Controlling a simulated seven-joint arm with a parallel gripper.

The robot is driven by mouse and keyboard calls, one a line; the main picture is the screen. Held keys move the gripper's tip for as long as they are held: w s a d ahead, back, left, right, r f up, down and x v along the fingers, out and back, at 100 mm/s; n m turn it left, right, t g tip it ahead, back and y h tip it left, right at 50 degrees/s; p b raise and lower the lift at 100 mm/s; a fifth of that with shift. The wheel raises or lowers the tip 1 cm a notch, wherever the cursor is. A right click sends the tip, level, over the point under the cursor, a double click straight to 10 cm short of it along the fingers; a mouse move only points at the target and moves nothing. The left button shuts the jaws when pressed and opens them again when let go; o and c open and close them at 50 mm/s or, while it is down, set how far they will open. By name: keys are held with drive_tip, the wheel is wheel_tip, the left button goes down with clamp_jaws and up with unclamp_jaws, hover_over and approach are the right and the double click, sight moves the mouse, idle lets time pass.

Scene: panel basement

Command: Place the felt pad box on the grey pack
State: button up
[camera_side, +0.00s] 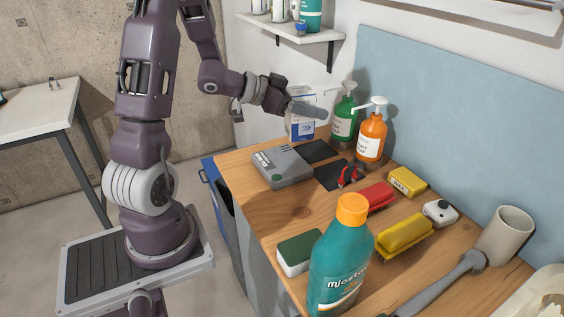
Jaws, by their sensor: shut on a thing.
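The white and blue box (301,129), which I take for the felt pad box, is upright at the back left of the wooden worktop. My gripper (308,109) is at this box, with a grey finger across its front, and is shut on it. The far finger is hidden, and I cannot tell whether the box's base touches the worktop. The grey pack (282,167) lies flat near the left edge of the worktop, in front of and below the box. Its top is bare.
Green (343,117) and orange (371,136) pump bottles stand right of the box. Dark flat squares (319,151) lie beside the pack. A yellow box (407,182), red and yellow brushes and a teal bottle (339,266) occupy the right and front. A shelf (300,33) hangs above.

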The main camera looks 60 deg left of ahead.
drive_tip(key=a+f+y, duration=0.1)
drive_tip(key=f, duration=0.2)
drive_tip(key=a+f+n+y, duration=0.1)
drive_tip(key=a+f, duration=0.1)
drive_tip(key=f, duration=0.1)
drive_tip(key=a+f+n, duration=0.1)
drive_tip(key=f, duration=0.2)
drive_tip(key=shift+w+a+f+y, duration=0.1)
drive_tip(key=shift+w+a+y, duration=0.1)
drive_tip(key=shift+y, duration=0.2)
drive_tip(key=shift+f, duration=0.1)
drive_tip(key=o, duration=1.4)
drive_tip(key=shift+c, duration=0.2)
drive_tip(key=v, duration=1.2)
